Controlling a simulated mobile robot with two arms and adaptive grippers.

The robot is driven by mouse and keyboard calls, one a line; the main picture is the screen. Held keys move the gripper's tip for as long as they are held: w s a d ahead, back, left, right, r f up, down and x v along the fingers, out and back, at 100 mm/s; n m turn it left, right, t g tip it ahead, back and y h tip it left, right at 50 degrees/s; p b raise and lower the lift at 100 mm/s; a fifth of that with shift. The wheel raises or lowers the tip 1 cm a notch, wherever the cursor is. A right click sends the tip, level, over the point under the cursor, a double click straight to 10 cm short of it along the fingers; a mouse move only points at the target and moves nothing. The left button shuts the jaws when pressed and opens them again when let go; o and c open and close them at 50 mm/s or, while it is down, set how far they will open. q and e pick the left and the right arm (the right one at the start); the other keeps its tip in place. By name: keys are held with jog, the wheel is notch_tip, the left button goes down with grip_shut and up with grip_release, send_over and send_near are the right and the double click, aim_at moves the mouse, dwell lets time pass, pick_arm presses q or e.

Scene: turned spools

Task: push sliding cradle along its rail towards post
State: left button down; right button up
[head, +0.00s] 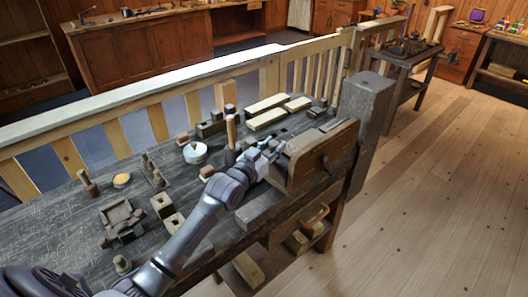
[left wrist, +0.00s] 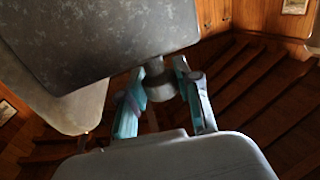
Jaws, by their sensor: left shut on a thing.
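My left arm reaches from the lower left across the dark bench (head: 60,215). My left gripper (head: 274,150) is at the bench's right end, beside a wooden vise-like part with a broad rounded board (head: 325,157). In the left wrist view, the teal fingers of my left gripper (left wrist: 167,108) are on either side of a dark rounded knob (left wrist: 160,82), shut on it. I cannot tell for sure which part is the sliding cradle, and its rail is not clear. A thick square dark post (head: 366,115) stands just beyond the rounded board. My right gripper is not in view.
A white lidded pot (head: 195,153), pale planks (head: 267,110), small blocks and several turned pieces lie on the bench left of and behind my gripper. A wooden railing (head: 150,90) runs behind the bench. The plank floor (head: 440,210) at right is clear.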

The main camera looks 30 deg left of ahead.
pick_arm(q)
jog(key=shift+w, duration=0.15)
jog(key=c, duration=0.8)
grip_release()
jog(key=shift+s, duration=0.5)
jog(key=s, duration=0.3)
jog(key=s+a, duration=0.1)
jog(key=s, duration=0.7)
jog(key=shift+a, duration=0.2)
jog(key=shift+f, duration=0.1)
